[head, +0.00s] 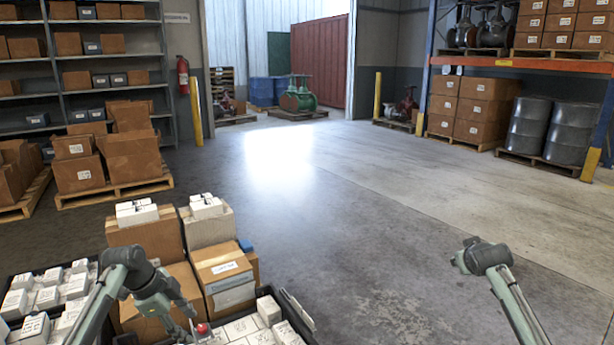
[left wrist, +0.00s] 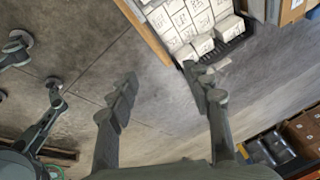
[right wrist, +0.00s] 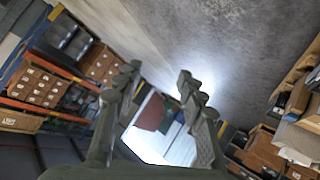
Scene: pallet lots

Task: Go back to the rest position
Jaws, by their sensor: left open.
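My left gripper (left wrist: 160,88) is open in the left wrist view, with nothing between its fingers. Bare floor lies behind the gap, and white boxes (left wrist: 185,22) show just past the right fingertip; I cannot tell whether it touches them. In the head view the left arm bends down over the stacked cartons at the lower left. My right gripper (right wrist: 157,78) is open and empty in the right wrist view, with bare floor and the bright doorway beyond it. In the head view the right forearm shows over clear floor, but I cannot make out its fingers.
Brown cartons (head: 222,272) and black trays of white boxes (head: 240,328) crowd the lower left, under my left arm. Loaded pallets and shelving (head: 108,58) stand farther left. A rack with drums (head: 529,126) is at the right. The middle floor (head: 330,230) is free.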

